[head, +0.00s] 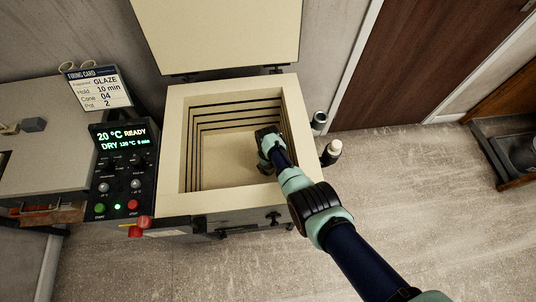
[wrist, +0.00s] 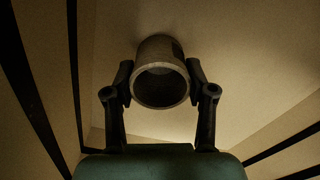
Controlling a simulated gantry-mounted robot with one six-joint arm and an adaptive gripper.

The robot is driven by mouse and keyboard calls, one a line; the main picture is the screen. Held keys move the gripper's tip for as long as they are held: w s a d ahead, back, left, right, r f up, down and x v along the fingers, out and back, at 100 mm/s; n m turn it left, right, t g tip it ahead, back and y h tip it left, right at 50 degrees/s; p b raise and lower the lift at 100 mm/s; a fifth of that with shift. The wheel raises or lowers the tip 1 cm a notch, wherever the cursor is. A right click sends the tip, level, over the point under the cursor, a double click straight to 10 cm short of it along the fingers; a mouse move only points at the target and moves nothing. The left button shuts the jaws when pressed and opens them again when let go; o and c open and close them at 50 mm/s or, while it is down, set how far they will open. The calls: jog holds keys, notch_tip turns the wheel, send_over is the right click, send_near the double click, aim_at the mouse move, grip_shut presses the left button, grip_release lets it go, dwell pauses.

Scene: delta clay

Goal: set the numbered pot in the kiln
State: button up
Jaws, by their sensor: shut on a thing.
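In the wrist view a grey cylindrical pot (wrist: 160,105) stands between the two fingers of my gripper (wrist: 160,88), which is shut on its sides. The open mouth of the pot faces the camera, and no number can be read on it. In the head view my gripper (head: 266,136) reaches down inside the open kiln (head: 176,190), toward the right side of its chamber. The pot is hidden there behind my arm. The pale kiln floor lies beyond the pot in the wrist view; I cannot tell whether the pot touches it.
The kiln lid (head: 215,35) stands raised at the back. The firing card (head: 98,88) reads GLAZE, hold 10 min, cone 04, pot 2. The control panel (head: 122,165) reads 20 °C READY, with a red knob (head: 140,222) below. The chamber's left part is clear; stepped walls surround it.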

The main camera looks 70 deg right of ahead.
jog(key=shift+f, duration=0.2)
jog(key=o, duration=1.2)
jog(key=shift+r, duration=0.1)
notch_tip(320, 180, up, 12)
jog(key=p, duration=0.8)
jog(key=shift+r, duration=0.15)
